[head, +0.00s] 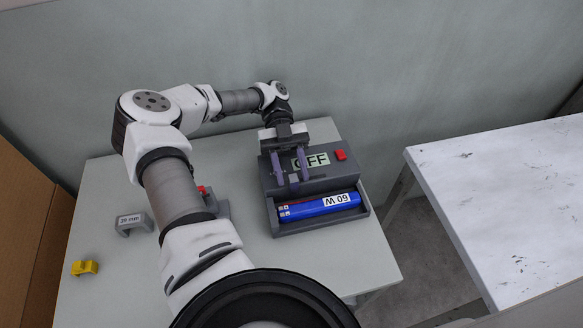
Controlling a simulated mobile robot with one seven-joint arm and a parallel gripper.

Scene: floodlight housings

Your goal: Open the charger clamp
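The charger (350,178) is a dark grey box on the table with an "OFF" display (318,160) and a red button (341,155). The fingertips are close to the charger's front edge, just behind the battery. I cannot make out the clamp clearly; a small dark part shows near the fingertips. Whether the fingers touch anything is not clear.
A grey bracket (131,222) labelled with a millimetre size and a yellow piece (85,267) lie at the table's left. A grey item with a red top (203,190) is partly hidden behind my arm. A second, white-topped table (500,190) stands right, across a gap.

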